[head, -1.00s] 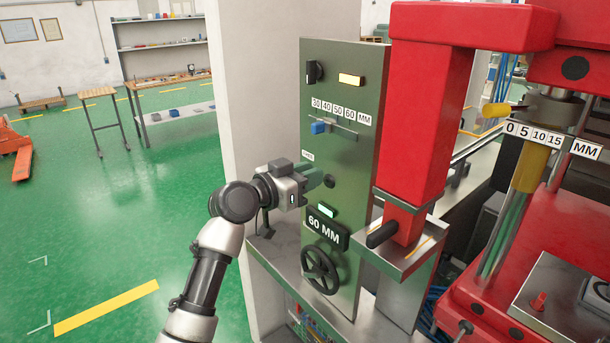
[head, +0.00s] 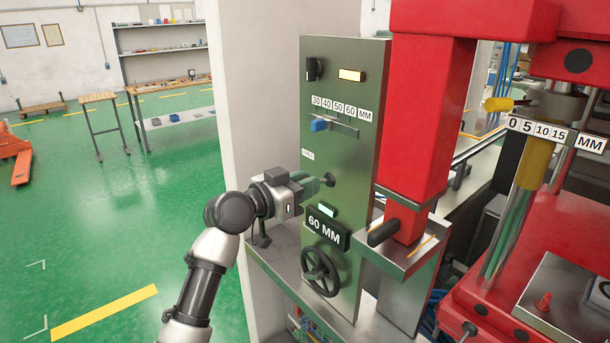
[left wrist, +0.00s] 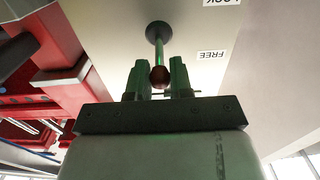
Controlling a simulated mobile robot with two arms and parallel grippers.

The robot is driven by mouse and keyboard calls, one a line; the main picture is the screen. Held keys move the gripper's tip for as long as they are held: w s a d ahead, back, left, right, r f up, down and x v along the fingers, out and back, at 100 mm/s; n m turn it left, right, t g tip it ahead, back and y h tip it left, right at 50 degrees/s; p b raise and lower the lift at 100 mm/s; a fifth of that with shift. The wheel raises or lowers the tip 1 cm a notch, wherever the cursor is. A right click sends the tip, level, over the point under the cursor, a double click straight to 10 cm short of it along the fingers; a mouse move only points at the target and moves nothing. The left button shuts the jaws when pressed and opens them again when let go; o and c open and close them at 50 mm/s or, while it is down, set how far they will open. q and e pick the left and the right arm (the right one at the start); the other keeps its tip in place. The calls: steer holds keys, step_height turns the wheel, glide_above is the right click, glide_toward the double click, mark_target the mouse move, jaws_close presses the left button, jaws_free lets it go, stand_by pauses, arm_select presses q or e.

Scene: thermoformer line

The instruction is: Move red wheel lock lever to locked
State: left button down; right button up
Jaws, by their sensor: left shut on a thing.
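The wheel lock lever shows in the left wrist view as a red ball knob (left wrist: 159,76) on a thin shaft from a dark round pivot. The pivot (head: 329,180) also shows on the green control panel (head: 345,215) in the head view. My left gripper (head: 313,187) is at the panel front, shut on the red knob, with a finger (left wrist: 179,77) on either side. In the left wrist view, the FREE label (left wrist: 212,54) is beside the shaft and the LOCK label (left wrist: 222,2) is farther up, at the edge. The black handwheel (head: 320,272) is lower on the panel.
A 60 MM display (head: 324,231) and a blue slider (head: 319,125) are on the same panel. A red press frame (head: 430,110) with a black handle (head: 383,232) stands close on the right. Green floor (head: 110,240) is open to the left.

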arm_select(q)
step_height(320, 180, down, 2)
steer(key=shift+a+f+b, duration=0.1)
steer(key=shift+b, duration=0.4)
steer(key=shift+f+b, duration=0.9)
steer(key=shift+b, duration=0.05)
